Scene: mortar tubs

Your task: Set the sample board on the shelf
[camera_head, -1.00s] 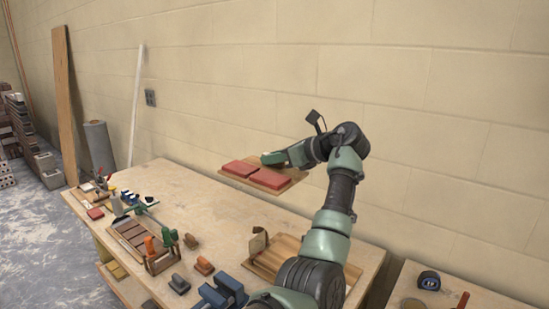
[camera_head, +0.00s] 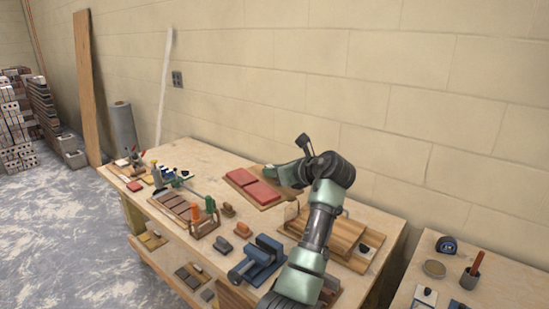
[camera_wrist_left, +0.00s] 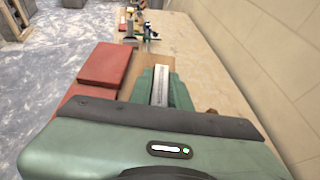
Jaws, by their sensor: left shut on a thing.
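The sample board (camera_head: 264,205) is a thin wooden board with two flat red pieces on it, over the back of the workbench in the head view. My left gripper (camera_head: 276,172) is shut on its far right edge and holds it about level. I cannot tell how far it is above the bench top. In the left wrist view, the red pieces (camera_wrist_left: 108,65) lie left of my left gripper's fingers (camera_wrist_left: 160,88), and most of the board is hidden. The shelf (camera_head: 165,258) is below the bench top, seen along the front. My right gripper is not in view.
The workbench (camera_head: 215,158) carries a rack of brown strips (camera_head: 178,207), blue clamp-like tools (camera_head: 256,258) and a slatted wooden tray (camera_head: 338,235). Small tile boards (camera_head: 190,277) lie on the shelf. A second table (camera_head: 480,290) stands at right. The block wall is close behind.

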